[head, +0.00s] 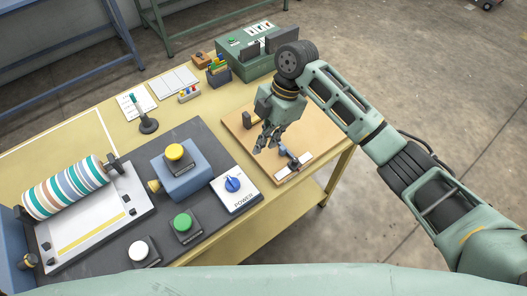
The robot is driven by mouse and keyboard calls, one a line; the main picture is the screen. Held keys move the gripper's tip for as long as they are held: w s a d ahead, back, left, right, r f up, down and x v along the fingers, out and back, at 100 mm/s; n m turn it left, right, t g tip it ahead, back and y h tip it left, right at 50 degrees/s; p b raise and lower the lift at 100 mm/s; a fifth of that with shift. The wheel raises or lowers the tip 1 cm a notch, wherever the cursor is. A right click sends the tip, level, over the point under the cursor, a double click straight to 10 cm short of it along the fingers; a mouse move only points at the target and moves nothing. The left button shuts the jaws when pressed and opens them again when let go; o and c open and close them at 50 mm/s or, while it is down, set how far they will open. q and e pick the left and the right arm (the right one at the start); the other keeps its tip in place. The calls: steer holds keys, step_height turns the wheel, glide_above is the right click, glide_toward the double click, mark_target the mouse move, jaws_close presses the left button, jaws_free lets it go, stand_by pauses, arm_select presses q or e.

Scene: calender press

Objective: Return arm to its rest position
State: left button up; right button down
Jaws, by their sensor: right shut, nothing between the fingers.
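My right arm comes in from the right of the head view, raised over the table's right end. My right gripper (267,146) points down above the wooden board (240,125) and is shut, with nothing visible in it. A small dark clamp-like part (287,157) stands on the board just right of the fingertips; whether they touch it I cannot tell. My left gripper is out of the picture.
The yellow table (185,115) bears a dark control panel with a striped roller (66,186), yellow button (174,152), green button (182,222), white button (138,250) and blue POWER knob (233,184). A green box (240,62) stands at the back. Floor to the right is clear.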

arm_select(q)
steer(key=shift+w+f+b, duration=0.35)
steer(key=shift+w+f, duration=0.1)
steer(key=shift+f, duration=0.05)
arm_select(e)
steer(key=v, duration=0.4)
steer(key=shift+w+r, duration=0.1)
steer(key=shift+r, duration=0.05)
steer(key=shift+d, duration=0.1)
